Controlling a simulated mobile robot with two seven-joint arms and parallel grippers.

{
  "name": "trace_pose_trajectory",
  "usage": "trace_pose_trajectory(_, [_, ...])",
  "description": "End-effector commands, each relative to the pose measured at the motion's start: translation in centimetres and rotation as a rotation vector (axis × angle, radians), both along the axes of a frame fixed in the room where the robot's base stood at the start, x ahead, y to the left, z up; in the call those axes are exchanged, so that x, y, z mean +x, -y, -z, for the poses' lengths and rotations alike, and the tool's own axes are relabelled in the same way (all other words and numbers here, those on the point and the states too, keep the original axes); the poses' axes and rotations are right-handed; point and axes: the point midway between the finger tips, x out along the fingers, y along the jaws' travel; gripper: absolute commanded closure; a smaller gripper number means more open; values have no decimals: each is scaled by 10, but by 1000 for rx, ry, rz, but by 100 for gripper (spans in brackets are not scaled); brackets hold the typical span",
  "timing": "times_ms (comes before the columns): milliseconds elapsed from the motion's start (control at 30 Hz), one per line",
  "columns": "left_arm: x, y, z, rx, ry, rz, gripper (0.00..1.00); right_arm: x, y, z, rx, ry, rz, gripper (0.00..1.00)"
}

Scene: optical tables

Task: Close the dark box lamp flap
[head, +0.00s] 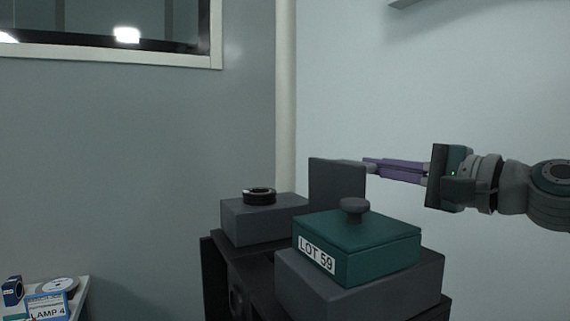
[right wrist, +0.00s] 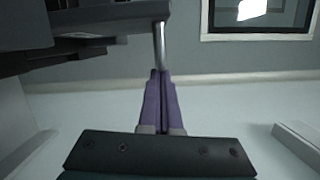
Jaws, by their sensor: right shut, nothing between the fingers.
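The dark box (head: 212,275) stands at the lower middle of the head view, mostly hidden under and behind the things on it. An upright grey panel (head: 337,184), which looks like the lamp flap, stands up at its back. My right gripper (head: 368,166) reaches in from the right, with purple fingers shut and empty. Its tips are close beside the panel's upper right edge; I cannot tell whether they touch. In the right wrist view the shut fingers (right wrist: 160,76) point toward a thin metal rod (right wrist: 158,45) below a dark slab (right wrist: 110,15). My left gripper is not in view.
A teal box labelled LOT 59 (head: 360,250) with a round knob sits on a grey block (head: 400,287) in front of the panel. Another grey block (head: 240,224) carries a black ring (head: 259,196). A small table at lower left holds a LAMP 4 box (head: 47,306).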

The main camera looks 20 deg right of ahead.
Motion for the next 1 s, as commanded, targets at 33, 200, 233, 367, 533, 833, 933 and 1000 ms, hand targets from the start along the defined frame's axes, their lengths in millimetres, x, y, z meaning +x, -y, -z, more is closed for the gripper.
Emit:
trace_pose_trajectory(33, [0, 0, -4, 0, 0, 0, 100, 0, -2, -2, -11, 0, 0, 100])
trace_pose_trajectory(200, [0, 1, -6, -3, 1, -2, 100, 0, -4, -3, -34, 1, 0, 100])
trace_pose_trajectory(233, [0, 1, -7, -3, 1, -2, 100, 0, -5, -3, -38, 2, 0, 100])
trace_pose_trajectory(367, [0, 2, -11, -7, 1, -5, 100, -1, -8, -5, -65, 4, 0, 100])
trace_pose_trajectory(533, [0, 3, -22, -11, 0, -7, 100, -1, -16, -11, -131, 9, -2, 100])
trace_pose_trajectory(833, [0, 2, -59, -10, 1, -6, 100, -4, -45, -21, -361, 27, -3, 100])
trace_pose_trajectory(933, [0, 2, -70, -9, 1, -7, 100, -5, -56, -21, -443, 34, -2, 100])
trace_pose_trajectory(1000, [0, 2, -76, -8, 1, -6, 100, -5, -63, -20, -498, 39, -3, 100])
